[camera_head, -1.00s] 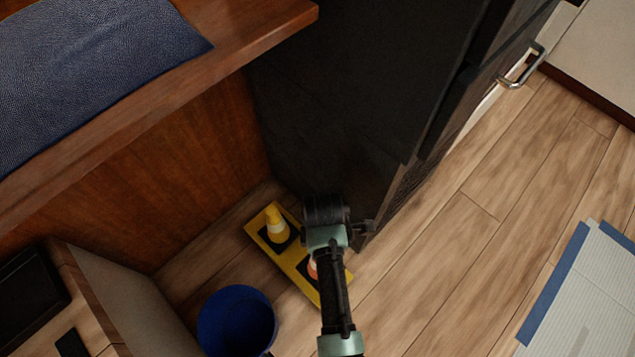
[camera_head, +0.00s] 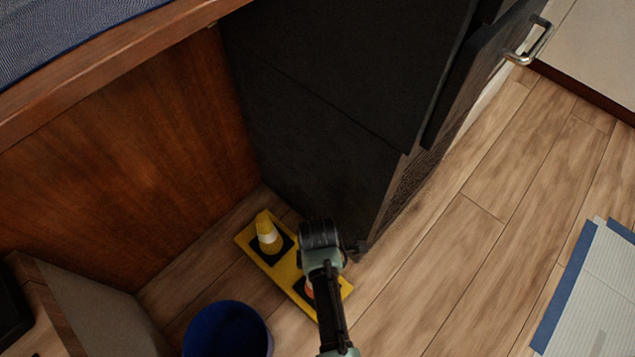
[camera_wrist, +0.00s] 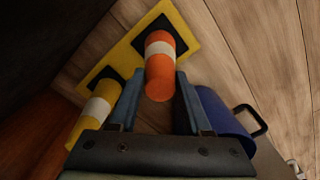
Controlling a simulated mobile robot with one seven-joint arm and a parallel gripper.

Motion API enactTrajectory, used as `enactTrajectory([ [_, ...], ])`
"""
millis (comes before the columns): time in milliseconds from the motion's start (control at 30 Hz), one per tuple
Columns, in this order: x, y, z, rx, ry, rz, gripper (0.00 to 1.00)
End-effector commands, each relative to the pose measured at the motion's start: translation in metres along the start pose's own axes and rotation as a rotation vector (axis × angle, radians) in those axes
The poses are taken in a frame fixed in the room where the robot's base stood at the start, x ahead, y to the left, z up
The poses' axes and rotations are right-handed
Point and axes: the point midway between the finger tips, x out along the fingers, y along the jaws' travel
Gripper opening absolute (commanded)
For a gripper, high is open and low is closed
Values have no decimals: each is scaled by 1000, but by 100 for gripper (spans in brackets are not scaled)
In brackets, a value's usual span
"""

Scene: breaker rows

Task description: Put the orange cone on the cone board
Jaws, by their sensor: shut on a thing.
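The cone board (camera_head: 338,287) is a yellow strip with black squares, lying on the floor; it also shows in the wrist view (camera_wrist: 190,35). A yellow cone with a white band (camera_head: 267,238) stands on its far-left square. The orange cone with a white band (camera_wrist: 160,72) is at the other black square, its narrow end toward the wrist camera. My gripper (camera_wrist: 162,78) is shut on the orange cone, with a finger on each side. In the head view my arm hides most of this cone. I cannot tell whether its base touches the board.
A blue bucket (camera_head: 228,332) with a dark handle stands close to the board's near-left side. A black cabinet (camera_head: 330,130) rises right behind the board, and a brown wood panel (camera_head: 130,150) is to the left. Open wood floor (camera_head: 440,270) lies to the right.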

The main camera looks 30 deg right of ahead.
Motion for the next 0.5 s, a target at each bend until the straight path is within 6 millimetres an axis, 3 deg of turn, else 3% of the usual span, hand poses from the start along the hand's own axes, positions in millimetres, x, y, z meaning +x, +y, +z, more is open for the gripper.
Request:
enactTrajectory([
  [133, 3, 1, 0, 0, 0, 1, 0],
  [167, 3, 0, 0, 0, 0, 1, 54],
  [300, 2, 0, 0, 0, 0, 0, 78],
  [500, 2, 0, 0, 0, 0, 0, 78],
])
